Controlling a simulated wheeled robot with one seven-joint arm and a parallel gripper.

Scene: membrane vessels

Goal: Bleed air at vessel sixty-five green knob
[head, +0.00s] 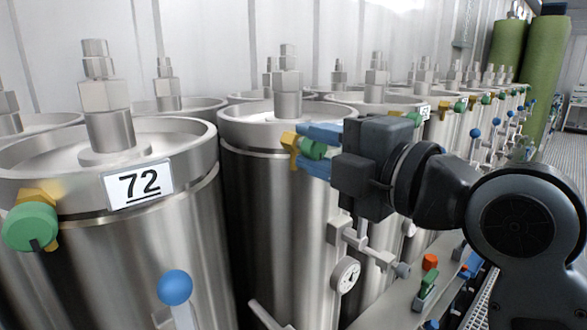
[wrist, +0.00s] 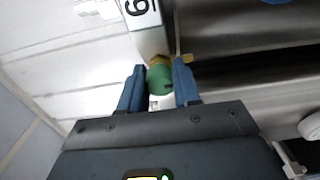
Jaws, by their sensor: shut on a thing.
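The green knob (head: 313,149) sits on a yellow fitting (head: 289,146) at the upper rim of the second steel vessel (head: 262,215) from the left in the head view. My gripper (head: 311,151) has its blue fingers on either side of this knob and is shut on it. In the wrist view the knob (wrist: 159,80) lies between the two fingers of my gripper (wrist: 159,76), with the yellow fitting just beyond it. A number label (wrist: 138,12) beside it is cut off by the frame, so I cannot read the full number.
A vessel labelled 72 (head: 138,185) stands at the left with its own green knob (head: 30,226) and a blue ball handle (head: 175,287). A pressure gauge (head: 346,275) hangs below my gripper. More vessels recede to the right.

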